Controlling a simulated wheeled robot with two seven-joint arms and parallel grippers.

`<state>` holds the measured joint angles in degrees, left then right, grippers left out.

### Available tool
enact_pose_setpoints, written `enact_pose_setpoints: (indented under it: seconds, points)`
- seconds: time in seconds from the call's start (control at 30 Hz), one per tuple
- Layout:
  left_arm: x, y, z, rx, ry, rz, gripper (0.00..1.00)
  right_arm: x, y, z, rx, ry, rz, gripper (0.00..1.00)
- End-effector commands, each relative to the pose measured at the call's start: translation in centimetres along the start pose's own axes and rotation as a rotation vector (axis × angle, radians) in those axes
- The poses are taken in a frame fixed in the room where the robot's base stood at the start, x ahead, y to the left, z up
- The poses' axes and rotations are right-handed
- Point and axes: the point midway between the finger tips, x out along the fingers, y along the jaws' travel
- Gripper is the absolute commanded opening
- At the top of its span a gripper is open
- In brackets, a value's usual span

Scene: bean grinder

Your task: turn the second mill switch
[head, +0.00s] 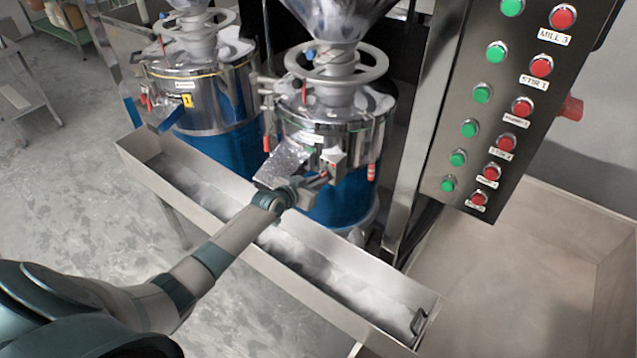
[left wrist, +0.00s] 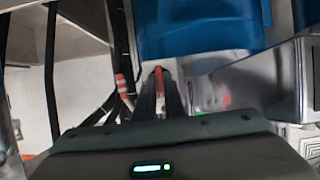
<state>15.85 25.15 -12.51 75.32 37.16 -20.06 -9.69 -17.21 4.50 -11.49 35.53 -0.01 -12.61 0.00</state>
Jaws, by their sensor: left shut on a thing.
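Two steel and blue mills stand side by side in the head view, one at the left (head: 205,95) and one nearer the middle (head: 345,125). My left gripper (head: 322,179) is at the front of the middle mill, by a small grey switch box (head: 333,158). In the left wrist view the two dark fingers (left wrist: 160,95) are close together on a small red part (left wrist: 158,76), which looks like the switch's knob. The fingers hide most of it, so its turn angle cannot be told. My right gripper is not in view.
A long steel trough (head: 325,268) with white powder runs below the mills, under my left arm. A control panel (head: 510,100) with green and red buttons stands at the right. A steel bin (head: 520,275) is at the lower right. Open floor (head: 70,180) lies at the left.

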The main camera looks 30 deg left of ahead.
Motion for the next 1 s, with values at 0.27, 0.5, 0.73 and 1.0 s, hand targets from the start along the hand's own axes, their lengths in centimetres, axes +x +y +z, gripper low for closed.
enact_pose_setpoints:
  seconds: [0.27,0.5,0.73,1.0]
  points:
    - [0.0,0.1,0.0,-0.002,-0.001,0.0,0.26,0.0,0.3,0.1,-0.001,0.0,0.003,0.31]
    - [0.0,0.0,0.0,-0.001,0.0,0.0,0.28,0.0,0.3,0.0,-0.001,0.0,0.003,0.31]
    - [-0.3,0.0,0.0,0.0,0.0,0.0,0.28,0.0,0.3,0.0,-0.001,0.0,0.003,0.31]
    - [-2.5,0.1,0.1,0.001,0.001,0.001,0.28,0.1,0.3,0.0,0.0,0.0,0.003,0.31]
